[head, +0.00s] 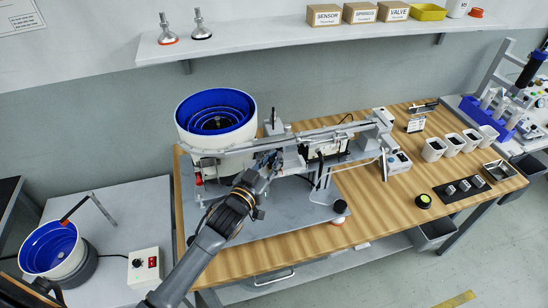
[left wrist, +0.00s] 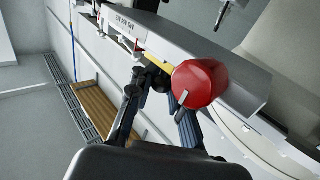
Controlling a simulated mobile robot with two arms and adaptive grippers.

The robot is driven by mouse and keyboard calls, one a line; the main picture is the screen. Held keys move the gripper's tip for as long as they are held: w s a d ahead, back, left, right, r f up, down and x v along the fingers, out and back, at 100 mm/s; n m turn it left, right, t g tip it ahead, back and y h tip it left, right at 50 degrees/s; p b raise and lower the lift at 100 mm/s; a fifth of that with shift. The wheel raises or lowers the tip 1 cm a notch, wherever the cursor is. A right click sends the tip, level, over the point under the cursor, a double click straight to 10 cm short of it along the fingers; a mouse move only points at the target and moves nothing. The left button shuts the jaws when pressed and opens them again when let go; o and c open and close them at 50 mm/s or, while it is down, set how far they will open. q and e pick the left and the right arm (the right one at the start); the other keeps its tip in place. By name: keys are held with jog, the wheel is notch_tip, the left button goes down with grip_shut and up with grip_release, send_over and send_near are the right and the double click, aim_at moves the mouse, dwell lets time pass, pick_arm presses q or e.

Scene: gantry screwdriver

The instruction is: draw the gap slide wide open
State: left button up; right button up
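My left gripper (head: 258,175) is at the front of the bowl feeder's outlet and linear rail, low at the bowl's right. In the left wrist view its two fingers (left wrist: 160,95) stand apart beneath a grey rail (left wrist: 210,55) with a small white label. A yellow part (left wrist: 158,63) and a dark rounded part show between the fingertips; I cannot tell whether the fingers touch them. A large red knob (left wrist: 198,83) covers the right fingertip. I cannot clearly make out the gap slide or its opening.
The blue-lined bowl feeder (head: 217,112) stands close behind my left arm. The rail (head: 325,132) runs right across the wooden bench (head: 385,215). White cups (head: 452,145) stand at the right. A second blue bowl (head: 52,248) is at the lower left. The bench's front middle is mostly clear.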

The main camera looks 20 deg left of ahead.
pick_arm(q)
jog(key=o, duration=0.3)
jog(key=shift+s, duration=0.25)
jog(key=shift+s, duration=0.2)
jog(key=s, duration=0.3)
jog(key=s+a, duration=0.1)
jog(key=s, duration=0.3)
jog(key=s+a, duration=0.1)
jog(key=s, duration=0.3)
jog(key=shift+s+a, duration=0.15)
jog(key=shift+s, duration=0.1)
